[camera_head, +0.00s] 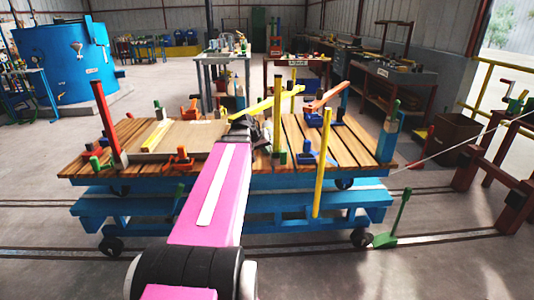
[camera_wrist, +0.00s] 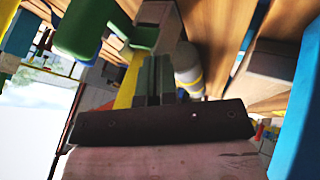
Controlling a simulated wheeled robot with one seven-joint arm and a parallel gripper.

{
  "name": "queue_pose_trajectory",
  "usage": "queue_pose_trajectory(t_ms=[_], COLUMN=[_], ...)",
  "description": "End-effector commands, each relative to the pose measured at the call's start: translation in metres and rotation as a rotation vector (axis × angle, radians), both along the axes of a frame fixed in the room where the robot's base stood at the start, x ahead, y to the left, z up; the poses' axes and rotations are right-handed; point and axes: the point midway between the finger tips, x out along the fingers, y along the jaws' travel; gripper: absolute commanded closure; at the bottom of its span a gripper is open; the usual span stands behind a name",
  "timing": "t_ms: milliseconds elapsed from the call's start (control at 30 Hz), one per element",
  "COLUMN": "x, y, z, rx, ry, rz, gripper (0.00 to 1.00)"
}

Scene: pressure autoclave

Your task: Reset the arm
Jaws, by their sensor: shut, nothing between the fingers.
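My pink arm reaches forward over the wooden-slatted cart (camera_head: 350,150). My dark gripper (camera_head: 243,122) is at its far end, low over the middle of the cart's deck and partly hidden by the arm. In the wrist view, my gripper's fingers (camera_wrist: 154,72) lie side by side, shut with nothing between them. A green part (camera_wrist: 85,28) is close to the left of the fingers there, and a grey cylinder (camera_wrist: 188,70) is just to their right. I cannot tell whether the fingers touch either one.
A yellow bar (camera_head: 265,103) slants beside my gripper. Upright posts, red (camera_head: 105,122), yellow (camera_head: 322,165) and blue (camera_head: 388,135), rise around the cart. Orange and blue clamps stand on the deck. A blue autoclave vessel (camera_head: 62,62) stands back left; a cable runs at right.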

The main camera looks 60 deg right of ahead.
Motion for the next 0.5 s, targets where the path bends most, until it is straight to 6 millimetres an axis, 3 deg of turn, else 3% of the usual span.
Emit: queue_pose_trajectory(t_ms=[300, 500], x=[0.01, 0.013], y=[0.027, 0.034], z=[0.04, 0.051], rx=[0.002, 0.004], ry=[-0.007, -0.008], rz=[0.01, 0.012], gripper=[1.0, 1.0])
